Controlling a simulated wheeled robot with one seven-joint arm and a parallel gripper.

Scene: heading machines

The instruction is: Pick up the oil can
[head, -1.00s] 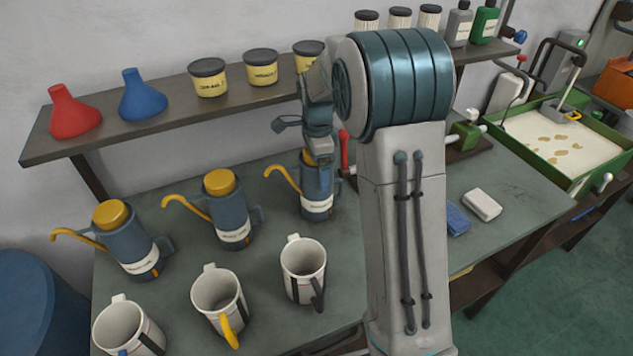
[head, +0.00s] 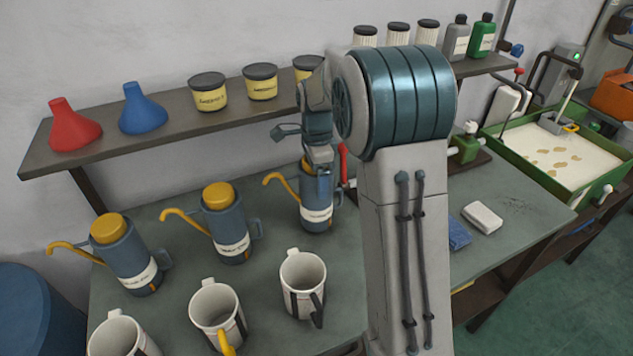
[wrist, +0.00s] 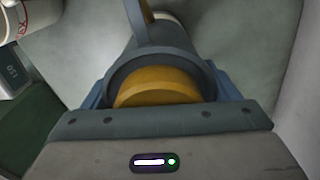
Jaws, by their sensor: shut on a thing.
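Three blue-grey oil cans with yellow tops and curved yellow spouts stand on the grey-green bench in the head view: a left one (head: 126,256), a middle one (head: 226,226) and a right one (head: 317,213). My gripper (head: 318,168) is at the top of the right can and shut on it. In the wrist view the can's yellow top (wrist: 157,88) and blue-grey rim sit against my gripper. The can is upright; I cannot tell whether its base is clear of the bench. My gripper hides part of its top and side.
White mugs stand in front of the cans, one close before the held can (head: 302,281). A shelf (head: 160,140) behind holds funnels, jars and bottles. A white block (head: 482,217) and blue cloth (head: 459,234) lie on the right of the bench (head: 530,203).

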